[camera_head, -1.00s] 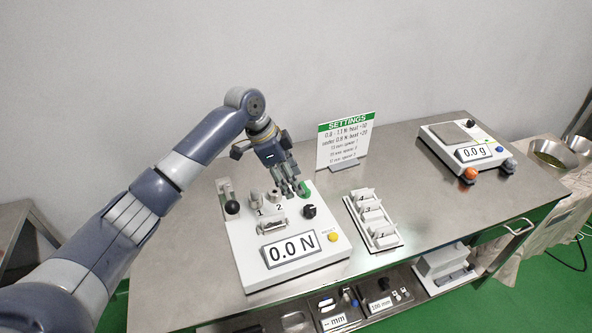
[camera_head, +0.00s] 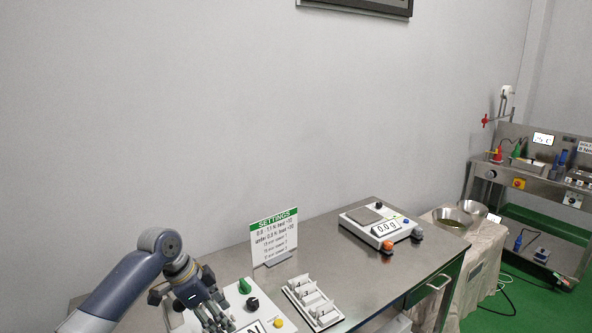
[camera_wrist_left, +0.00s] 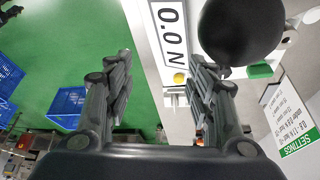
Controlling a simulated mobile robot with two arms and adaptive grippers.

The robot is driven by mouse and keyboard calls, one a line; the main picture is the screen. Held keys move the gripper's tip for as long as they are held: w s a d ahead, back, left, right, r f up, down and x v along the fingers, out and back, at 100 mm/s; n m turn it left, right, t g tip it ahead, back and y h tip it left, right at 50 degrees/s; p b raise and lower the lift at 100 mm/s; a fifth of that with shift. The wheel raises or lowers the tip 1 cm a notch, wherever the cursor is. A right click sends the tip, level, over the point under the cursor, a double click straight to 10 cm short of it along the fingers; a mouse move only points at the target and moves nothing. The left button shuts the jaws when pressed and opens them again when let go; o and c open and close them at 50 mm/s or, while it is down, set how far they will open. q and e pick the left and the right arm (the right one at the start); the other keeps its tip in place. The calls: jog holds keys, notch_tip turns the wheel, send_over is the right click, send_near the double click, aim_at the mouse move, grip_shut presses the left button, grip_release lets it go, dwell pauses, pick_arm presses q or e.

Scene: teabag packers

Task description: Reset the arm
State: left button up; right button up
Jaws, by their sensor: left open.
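My left arm comes in from the lower left in the head view. Its gripper (camera_head: 215,318) is over the white force tester (camera_head: 275,312), left of the settings sign. In the left wrist view the two fingers (camera_wrist_left: 160,95) stand apart with nothing between them. Beyond them are the tester's "0.0 N" display (camera_wrist_left: 168,45), a yellow button (camera_wrist_left: 180,78) and green floor. A large black knob (camera_wrist_left: 242,28) is close to the camera, beside the right-hand finger. My right gripper is in neither view.
The settings sign (camera_head: 273,238) stands on the steel table (camera_head: 350,268). A white holder (camera_head: 312,301) is right of the tester. A scale (camera_head: 380,222) reads 0.0 g farther back. Bowls (camera_head: 452,216) stand on a covered table, and another bench (camera_head: 540,180) is at far right.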

pick_arm(q)
jog(key=s+d+f+n, duration=0.2)
jog(key=s+d+f, duration=0.2)
jog(key=s+f, duration=0.4)
jog(key=s+d+f+n, duration=0.1)
jog(key=s+d+f, duration=0.2)
jog(key=s+f, duration=0.5)
jog(key=s+a+r+n+t+y, duration=0.15)
jog(key=s+a+n, duration=0.3)
jog(key=s, duration=0.55)
jog(key=s+a+r+n+t+y, duration=0.15)
jog(key=s+a+n, duration=0.3)
jog(key=s, duration=0.55)
notch_tip(320, 180, down, 28)
jog(key=s+g+y, duration=0.1)
jog(key=s+g, duration=0.1)
jog(key=s, duration=0.1)
jog(key=s+a+f, duration=0.1)
jog(key=s+f, duration=0.6)
jog(key=s, duration=0.1)
jog(key=s+a+f+g, duration=0.1)
jog(key=s+a+f, duration=0.1)
jog(key=s+f, duration=0.6)
jog(key=shift+a+m+g, duration=0.3)
jog(key=shift+m, duration=0.1)
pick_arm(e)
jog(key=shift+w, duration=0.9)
